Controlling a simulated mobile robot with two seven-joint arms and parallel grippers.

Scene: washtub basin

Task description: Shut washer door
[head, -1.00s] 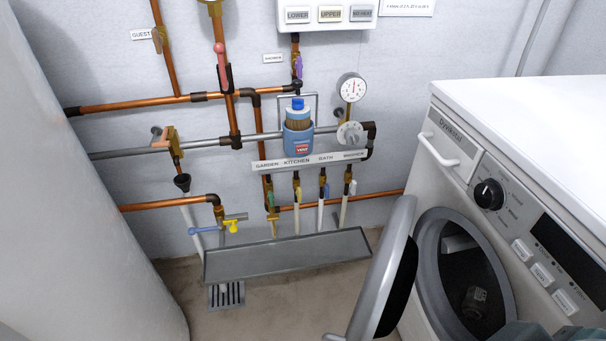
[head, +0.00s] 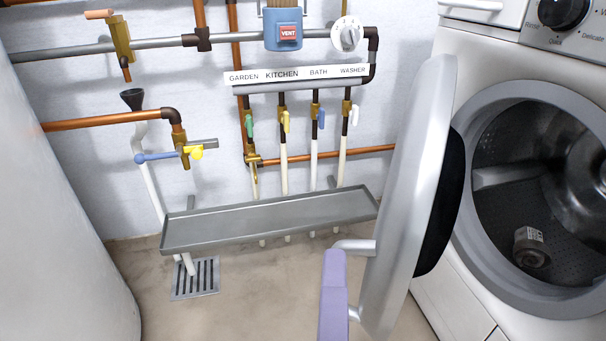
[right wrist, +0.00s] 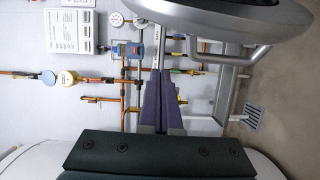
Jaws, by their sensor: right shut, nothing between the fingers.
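The washer door (head: 412,200) stands wide open to the left of the round drum opening (head: 540,190). It is grey with a dark inner face, and its bar handle (head: 358,246) is on the outer side. My right gripper (head: 334,254), with purple fingers, is shut and empty beside the handle, on the door's outer side. I cannot tell whether it touches the handle. In the right wrist view the closed fingers (right wrist: 161,72) point up the picture, with the door (right wrist: 225,14) and handle (right wrist: 245,59) to the right. My left gripper is not in view.
A metal trough (head: 270,222) runs along the wall below labelled pipes and valves, left of the door. A floor drain (head: 195,279) lies below it. A small dark cylindrical object (head: 531,247) lies in the drum. A white rounded tank (head: 55,200) stands at left.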

